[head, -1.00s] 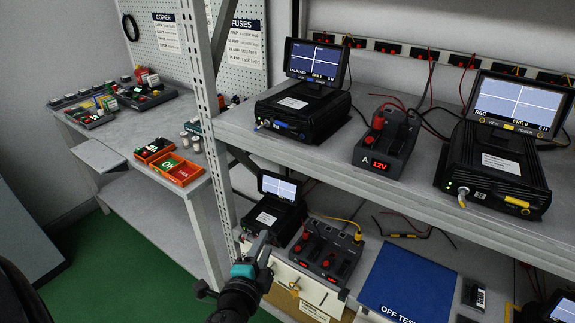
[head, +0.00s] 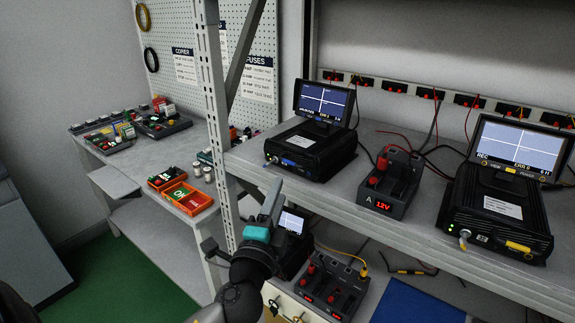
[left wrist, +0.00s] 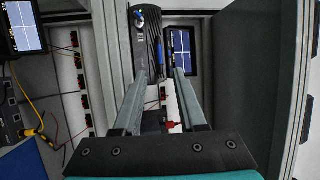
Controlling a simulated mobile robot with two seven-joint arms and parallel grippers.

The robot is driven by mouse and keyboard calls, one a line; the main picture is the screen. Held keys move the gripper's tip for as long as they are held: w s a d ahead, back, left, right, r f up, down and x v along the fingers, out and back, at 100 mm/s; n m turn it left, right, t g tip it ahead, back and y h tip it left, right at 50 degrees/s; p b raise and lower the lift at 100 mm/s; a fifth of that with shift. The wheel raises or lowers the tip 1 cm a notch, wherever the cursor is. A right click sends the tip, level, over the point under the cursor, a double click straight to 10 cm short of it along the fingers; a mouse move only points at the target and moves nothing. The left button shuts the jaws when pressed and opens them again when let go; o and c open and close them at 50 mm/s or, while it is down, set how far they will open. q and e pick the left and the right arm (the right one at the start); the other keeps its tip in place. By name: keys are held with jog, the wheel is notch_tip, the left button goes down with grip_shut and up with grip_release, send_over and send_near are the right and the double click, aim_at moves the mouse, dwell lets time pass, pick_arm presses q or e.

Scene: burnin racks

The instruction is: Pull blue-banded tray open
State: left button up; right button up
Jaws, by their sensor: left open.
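The black unit with the blue-banded tray (head: 311,148) sits on the upper shelf, its screen (head: 325,101) lit blue above it. The blue band (head: 289,162) is on its front face, and the tray looks shut. My left gripper (head: 273,201) is below and in front of this unit, near the shelf edge, pointing up. In the left wrist view my left gripper (left wrist: 161,75) has its two fingers apart with nothing held between them. The black unit (left wrist: 148,38) with blue parts shows beyond the fingertips there. My right gripper is not in view.
A fuse supply box (head: 390,181) reading 12V and a yellow-banded unit (head: 497,212) stand to the right on the upper shelf (head: 420,222). A perforated post (head: 215,120) rises on the left. Another unit with a screen (head: 291,223) is on the lower shelf, partly behind my gripper.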

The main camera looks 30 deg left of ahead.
pick_arm(q)
jog(key=p+x, duration=0.1)
jog(key=x, duration=0.7)
jog(key=shift+w, duration=0.3)
jog(key=shift+a, duration=0.1)
grip_shut()
dwell(1.1)
